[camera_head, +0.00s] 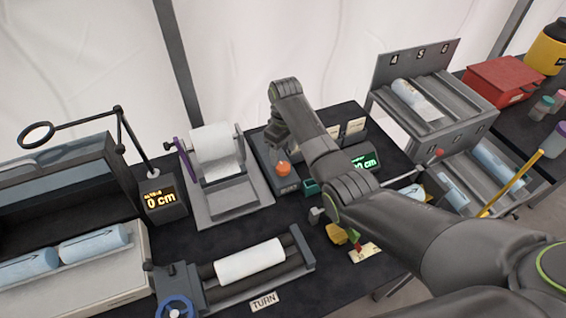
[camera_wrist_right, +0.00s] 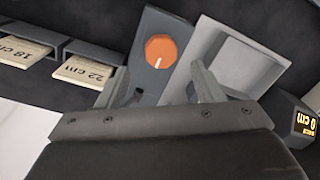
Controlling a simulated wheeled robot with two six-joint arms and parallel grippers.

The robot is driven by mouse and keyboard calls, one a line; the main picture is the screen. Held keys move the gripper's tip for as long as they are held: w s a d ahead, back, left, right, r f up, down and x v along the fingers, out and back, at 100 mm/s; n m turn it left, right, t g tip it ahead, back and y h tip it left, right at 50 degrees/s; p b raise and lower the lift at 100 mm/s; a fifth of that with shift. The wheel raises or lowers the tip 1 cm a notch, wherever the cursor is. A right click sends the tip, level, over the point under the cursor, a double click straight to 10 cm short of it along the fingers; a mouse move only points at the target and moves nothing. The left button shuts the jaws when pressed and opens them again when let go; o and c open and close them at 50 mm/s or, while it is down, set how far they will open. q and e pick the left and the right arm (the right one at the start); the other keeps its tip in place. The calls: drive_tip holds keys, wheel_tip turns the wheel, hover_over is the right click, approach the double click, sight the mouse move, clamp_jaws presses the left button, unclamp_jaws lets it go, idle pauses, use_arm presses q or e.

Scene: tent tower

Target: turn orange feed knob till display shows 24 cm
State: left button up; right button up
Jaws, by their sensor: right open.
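The orange feed knob (camera_head: 283,169) sits on a dark grey housing on the table, just below my right gripper (camera_head: 277,136) in the head view. In the right wrist view the knob (camera_wrist_right: 161,47) is round and faceted, with a white pointer mark running down from its middle. My right gripper (camera_wrist_right: 160,88) is open and empty, its fingers apart and clear of the knob. A green-lit display (camera_head: 363,161) is partly covered by my right arm; its visible end reads "0 cm". An amber display (camera_head: 160,198) reads 0 cm and also shows in the wrist view (camera_wrist_right: 312,119). My left gripper is out of view.
A white roll on a stand (camera_head: 214,150) is left of the knob. A roller bed with a white roll (camera_head: 250,261) lies in front. Cards marked 18 cm (camera_wrist_right: 25,53) and 22 cm (camera_wrist_right: 84,72) sit in slots near the knob. A grey rack (camera_head: 445,100) stands right.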

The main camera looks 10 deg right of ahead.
sight(283, 166)
drive_tip(key=f, duration=0.4)
drive_tip(key=shift+s+a+f, duration=0.1)
drive_tip(key=shift+s+f, duration=0.05)
drive_tip(key=shift+s, duration=0.05)
drive_tip(key=shift+f, duration=0.9)
drive_tip(key=shift+c, duration=0.4)
drive_tip(key=c, duration=0.9)
